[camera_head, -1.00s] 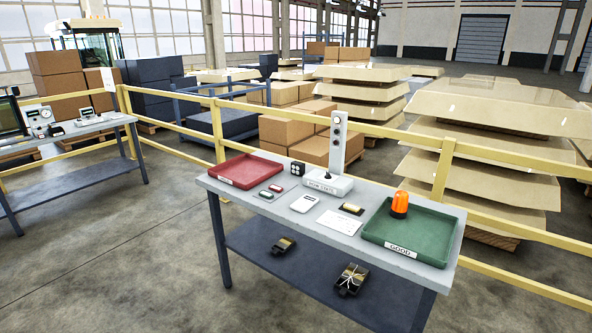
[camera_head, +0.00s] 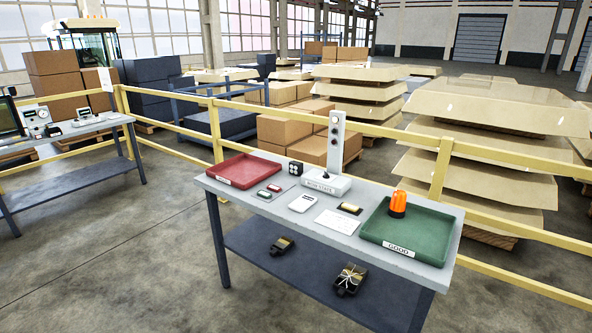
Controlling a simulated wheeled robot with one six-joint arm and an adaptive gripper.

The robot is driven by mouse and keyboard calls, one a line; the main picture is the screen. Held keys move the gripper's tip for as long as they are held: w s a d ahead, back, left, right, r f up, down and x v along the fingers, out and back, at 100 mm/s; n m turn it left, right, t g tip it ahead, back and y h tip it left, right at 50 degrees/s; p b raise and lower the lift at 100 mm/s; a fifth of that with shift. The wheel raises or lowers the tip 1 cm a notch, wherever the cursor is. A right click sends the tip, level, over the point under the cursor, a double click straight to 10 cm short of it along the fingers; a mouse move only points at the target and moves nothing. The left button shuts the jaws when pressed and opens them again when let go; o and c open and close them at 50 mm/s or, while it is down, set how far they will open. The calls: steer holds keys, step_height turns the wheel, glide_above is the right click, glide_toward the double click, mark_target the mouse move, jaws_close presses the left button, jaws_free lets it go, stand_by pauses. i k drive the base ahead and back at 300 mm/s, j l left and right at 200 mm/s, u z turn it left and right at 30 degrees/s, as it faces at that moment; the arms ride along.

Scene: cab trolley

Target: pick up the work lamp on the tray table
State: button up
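The tray table (camera_head: 270,208) is a grey-topped bench with a red tray (camera_head: 219,179) at its left end and a green tray (camera_head: 373,240) marked GOOD at its right end. A small black block with several pale round lenses (camera_head: 296,168) stands upright near the back edge, just right of the red tray; it looks like the work lamp. An orange beacon (camera_head: 398,204) stands in the green tray. My gripper is not in view.
A white box with a tall upright panel (camera_head: 336,145) stands right of the lamp. Several small flat items lie in front. Dark parts lie on the lower shelf (camera_head: 310,265). Yellow railing (camera_head: 440,167) runs behind. Another bench (camera_head: 75,128) stands left. Floor in front is clear.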

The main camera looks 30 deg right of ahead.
mark_target(295, 168)
steer(key=i+j+z, duration=0.1)
steer(key=z, duration=0.3)
steer(key=j+z, duration=0.1)
steer(key=z, duration=0.25)
steer(key=i+j+z, duration=0.3)
steer(key=j, duration=0.35)
steer(key=j+z, duration=0.25)
steer(key=j, duration=0.4)
steer(key=j+z, duration=0.3)
steer(key=j, duration=0.4)
